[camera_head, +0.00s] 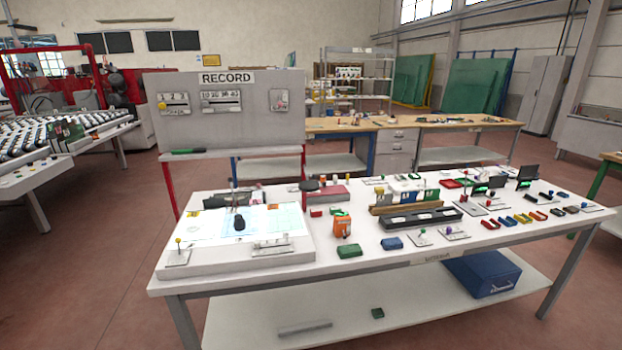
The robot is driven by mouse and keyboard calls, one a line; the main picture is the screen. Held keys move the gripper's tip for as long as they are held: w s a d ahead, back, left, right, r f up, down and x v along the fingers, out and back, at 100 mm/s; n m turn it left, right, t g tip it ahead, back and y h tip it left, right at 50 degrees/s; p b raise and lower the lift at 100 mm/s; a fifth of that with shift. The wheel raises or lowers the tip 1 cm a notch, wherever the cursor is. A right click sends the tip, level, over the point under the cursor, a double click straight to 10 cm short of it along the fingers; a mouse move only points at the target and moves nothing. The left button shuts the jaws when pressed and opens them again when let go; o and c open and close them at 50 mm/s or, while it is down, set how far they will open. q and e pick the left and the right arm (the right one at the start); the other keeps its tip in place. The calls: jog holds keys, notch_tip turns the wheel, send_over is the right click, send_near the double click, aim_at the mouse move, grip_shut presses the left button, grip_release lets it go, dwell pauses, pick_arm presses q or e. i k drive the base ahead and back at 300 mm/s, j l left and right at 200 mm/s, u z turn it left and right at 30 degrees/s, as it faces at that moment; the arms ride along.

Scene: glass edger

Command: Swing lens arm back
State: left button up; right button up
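A white light table (295,262) with a bright top stands at the near left of the long white workbench (420,262). A dark round disc (309,186) stands near its right back corner and may belong to the lens arm, but it is too small to tell. A small dark object (239,224) sits on the lit top, with thin upright parts just behind it. I cannot make out a clear lens or hinge. Neither of my grippers is in view.
A grey RECORD board (225,105) stands behind the light table. A black tray (420,218) and many small parts crowd the bench. Red floor is free in front.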

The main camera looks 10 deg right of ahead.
aim_at(307, 185)
jog(key=i+l, duration=0.4)
jog(key=i, duration=0.15)
jog(key=i+l, duration=0.35)
jog(key=i, duration=0.25)
jog(key=l+z, duration=0.05)
